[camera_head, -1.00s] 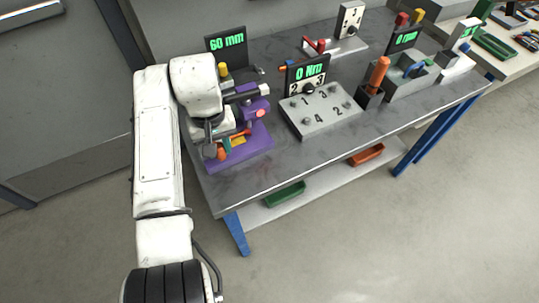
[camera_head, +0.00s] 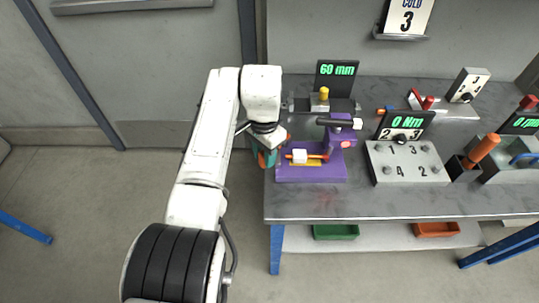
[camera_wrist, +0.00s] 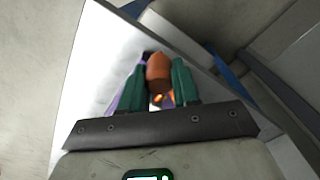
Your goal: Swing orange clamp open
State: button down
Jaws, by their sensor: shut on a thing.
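The purple fixture (camera_head: 312,173) stands at the left end of the bench. A red-orange bar (camera_head: 313,156) with a white block (camera_head: 299,156) and a yellow piece lies on it. My gripper (camera_head: 268,157) is at the fixture's left side. In the wrist view, the green fingers of my gripper (camera_wrist: 158,72) are closed around a rounded orange end (camera_wrist: 158,66), the orange clamp's handle. The rest of the clamp is mostly hidden behind the fingers, so its exact angle is unclear. Purple shows beyond the left finger.
A black-handled bar (camera_head: 335,122) sits above the fixture. A 60 mm display (camera_head: 336,70) stands behind it. A numbered grey panel (camera_head: 408,166) and an orange-handled tool (camera_head: 484,149) are to the right. Open floor lies left of the bench (camera_head: 355,205).

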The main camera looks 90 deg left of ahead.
jog(key=shift+a+r, duration=0.1)
jog(key=shift+a, duration=0.05)
dwell(0.3)
jog(key=c, duration=0.8)
grip_release()
notch_tip(320, 180, up, 11)
jog(key=shift+f, duration=0.2)
